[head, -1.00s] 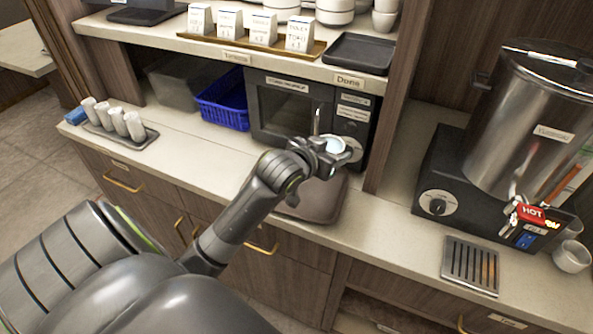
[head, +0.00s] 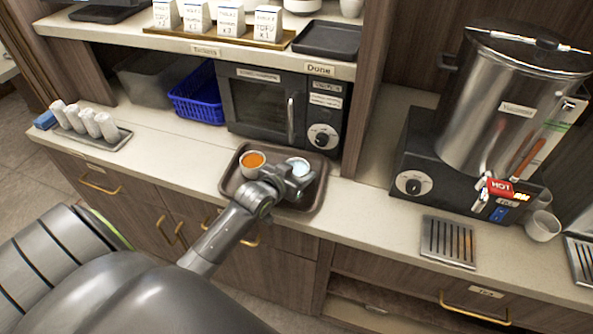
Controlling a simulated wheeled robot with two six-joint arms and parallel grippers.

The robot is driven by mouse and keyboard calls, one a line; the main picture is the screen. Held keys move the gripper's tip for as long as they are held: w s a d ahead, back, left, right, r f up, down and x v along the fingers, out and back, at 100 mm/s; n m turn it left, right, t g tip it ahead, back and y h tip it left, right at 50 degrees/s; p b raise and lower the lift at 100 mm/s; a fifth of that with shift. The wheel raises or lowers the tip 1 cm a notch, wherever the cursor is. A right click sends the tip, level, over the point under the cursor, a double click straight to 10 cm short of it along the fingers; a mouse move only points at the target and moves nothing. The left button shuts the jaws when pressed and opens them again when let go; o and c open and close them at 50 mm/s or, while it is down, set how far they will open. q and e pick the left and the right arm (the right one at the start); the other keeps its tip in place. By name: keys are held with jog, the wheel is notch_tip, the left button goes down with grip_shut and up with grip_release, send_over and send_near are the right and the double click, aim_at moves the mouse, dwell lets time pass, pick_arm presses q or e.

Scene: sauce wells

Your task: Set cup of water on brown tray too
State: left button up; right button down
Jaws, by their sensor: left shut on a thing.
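The brown tray (head: 231,185) lies on the counter in front of the microwave. A white cup with orange sauce (head: 253,160) stands on its left part. My left gripper (head: 294,176) is over the tray's right part, shut on a white cup of water (head: 299,165) that shows pale blue inside. The cup is right of the sauce cup and apart from it. The gripper hides its lower part, so I cannot tell whether it touches the tray. My right gripper is not in view.
The microwave (head: 262,103) stands right behind the tray, and a blue basket (head: 197,95) is left of it. A water boiler (head: 505,110) stands at right. Shakers sit on a small tray (head: 122,138) at left. Counter on both sides of the brown tray is clear.

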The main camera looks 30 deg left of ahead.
pick_arm(q)
jog(key=o, duration=1.1)
jog(key=shift+f, duration=0.1)
jog(key=shift+s+r, duration=0.1)
jog(key=shift+r, duration=0.1)
jog(key=v, duration=1.1)
jog(key=shift+s+r+b, duration=0.15)
jog(key=shift+s+b, duration=0.25)
